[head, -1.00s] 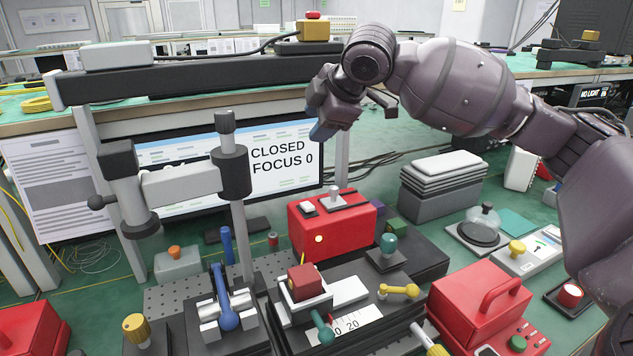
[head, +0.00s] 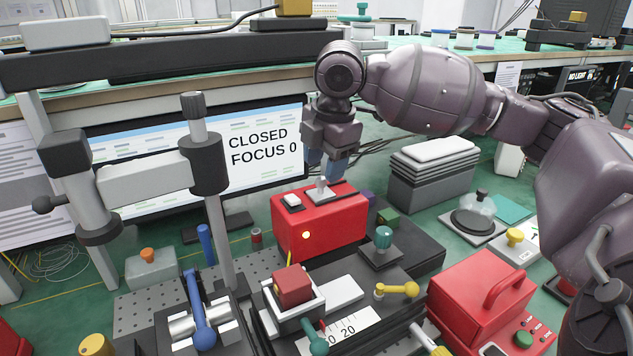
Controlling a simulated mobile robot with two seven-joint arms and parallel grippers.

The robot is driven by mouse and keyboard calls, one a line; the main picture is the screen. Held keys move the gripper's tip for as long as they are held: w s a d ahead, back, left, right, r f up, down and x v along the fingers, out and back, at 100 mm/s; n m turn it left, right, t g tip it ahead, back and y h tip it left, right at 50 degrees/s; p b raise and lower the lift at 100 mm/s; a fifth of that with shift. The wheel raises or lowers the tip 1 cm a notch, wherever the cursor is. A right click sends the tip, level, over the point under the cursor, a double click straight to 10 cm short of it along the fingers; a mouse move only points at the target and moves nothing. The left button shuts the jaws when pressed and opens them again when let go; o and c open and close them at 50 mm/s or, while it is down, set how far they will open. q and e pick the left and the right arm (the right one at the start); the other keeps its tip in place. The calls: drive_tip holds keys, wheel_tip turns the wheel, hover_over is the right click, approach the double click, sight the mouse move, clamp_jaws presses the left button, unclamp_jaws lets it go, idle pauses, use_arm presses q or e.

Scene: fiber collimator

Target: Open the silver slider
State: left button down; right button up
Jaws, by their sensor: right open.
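The silver slider (head: 321,188) is a small grey knob on a plate on top of the red box (head: 338,230). My right gripper (head: 325,170) is open and points down just above the slider. Its blue fingertips are close around or beside the knob's top; I cannot tell whether they touch it. The monitor (head: 262,180) behind reads "CLOSED FOCUS 0". My left gripper is not in view.
A white switch (head: 291,200) sits beside the slider on the red box. A teal knob (head: 383,238) stands to the right. A microscope-like stand (head: 207,165) rises at the left. A red case (head: 478,305) with a handle is at the front right.

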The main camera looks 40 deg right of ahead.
sight(322, 177)
drive_tip(key=shift+w+f+b, duration=0.2)
drive_tip(key=shift+f+b, duration=0.05)
drive_tip(key=shift+f, duration=0.7)
drive_tip(key=shift+w+f+b, duration=0.15)
drive_tip(key=shift+f+b, duration=0.05)
drive_tip(key=shift+f, duration=0.7)
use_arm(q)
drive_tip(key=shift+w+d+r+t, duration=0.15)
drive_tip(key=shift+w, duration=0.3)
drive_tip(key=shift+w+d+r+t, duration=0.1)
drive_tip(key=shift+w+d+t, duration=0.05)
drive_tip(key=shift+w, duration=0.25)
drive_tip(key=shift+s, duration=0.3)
use_arm(e)
clamp_jaws()
